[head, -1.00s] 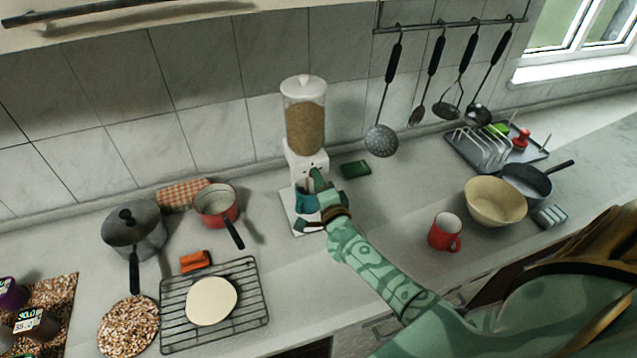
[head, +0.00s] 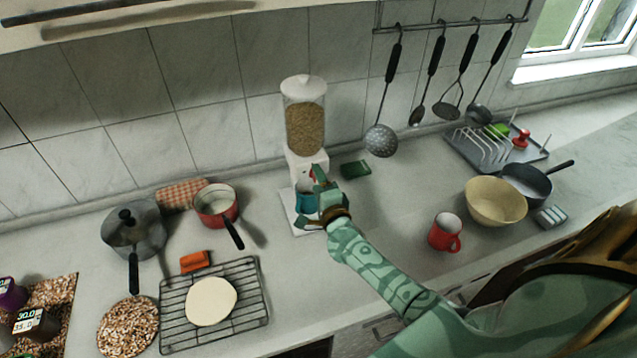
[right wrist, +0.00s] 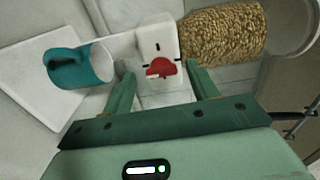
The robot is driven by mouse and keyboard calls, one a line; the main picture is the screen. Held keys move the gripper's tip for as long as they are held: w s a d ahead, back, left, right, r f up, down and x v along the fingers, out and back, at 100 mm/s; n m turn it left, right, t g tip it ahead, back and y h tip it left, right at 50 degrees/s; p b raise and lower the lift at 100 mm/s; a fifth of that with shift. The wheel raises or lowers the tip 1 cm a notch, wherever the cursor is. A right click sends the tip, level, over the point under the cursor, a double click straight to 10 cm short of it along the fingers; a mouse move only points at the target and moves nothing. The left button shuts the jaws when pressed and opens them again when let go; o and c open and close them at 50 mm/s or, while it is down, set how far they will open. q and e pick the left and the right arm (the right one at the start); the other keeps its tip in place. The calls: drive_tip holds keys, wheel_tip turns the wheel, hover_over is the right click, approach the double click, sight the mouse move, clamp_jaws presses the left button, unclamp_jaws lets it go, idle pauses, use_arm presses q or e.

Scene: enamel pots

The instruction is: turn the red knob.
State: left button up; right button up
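The red knob (right wrist: 160,68) is on the front of the white base of a dispenser (head: 305,125) with a clear grain-filled container. In the head view a bit of the knob (head: 312,173) shows beside a green finger. My right gripper (head: 314,196) is in front of the dispenser. In the right wrist view its two fingers (right wrist: 158,76) are apart, one on each side of the knob, with gaps visible. I cannot tell how far their tips reach along it. A teal mug (right wrist: 82,66) stands on the dispenser's white foot, partly hidden by the gripper in the head view. My left gripper is not in view.
A green block (head: 356,170) lies right of the dispenser. A red mug (head: 444,232), a cream bowl (head: 495,203) and a dish rack (head: 485,150) are farther right. A red pot (head: 216,204) and a wire rack (head: 250,300) are left. Utensils hang behind.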

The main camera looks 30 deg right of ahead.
drive_tip(key=v, duration=1.6)
drive_tip(key=shift+s+a, duration=0.15)
